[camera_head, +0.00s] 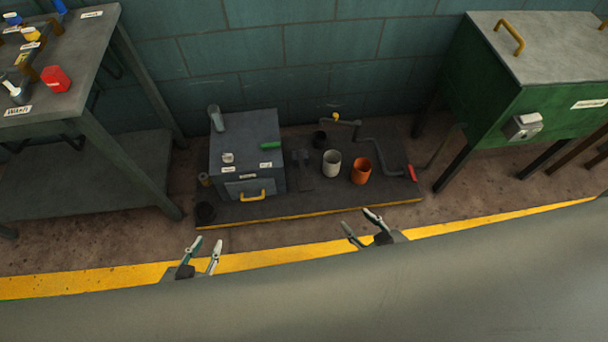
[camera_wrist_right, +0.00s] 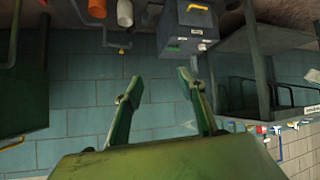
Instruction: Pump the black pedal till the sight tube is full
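A dark flat piece (camera_head: 303,164), which looks like the black pedal, sits on the low dark platform (camera_head: 330,200) just right of the grey cabinet (camera_head: 245,150). A grey cylinder (camera_head: 216,118) stands at the cabinet's back left corner. I cannot tell which part is the sight tube or its level. My left gripper (camera_head: 204,246) is open and empty, in front of the platform's left end. My right gripper (camera_head: 361,224) is open and empty, in front of the platform's right half. Its spread fingers also show in the right wrist view (camera_wrist_right: 158,85). Both are apart from the pedal.
A white cup (camera_head: 332,163) and an orange cup (camera_head: 360,171) stand right of the pedal, near a bent pipe with a red end (camera_head: 412,173). A workbench (camera_head: 60,70) is at left, a green cabinet (camera_head: 540,110) at right. Floor before the platform is clear.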

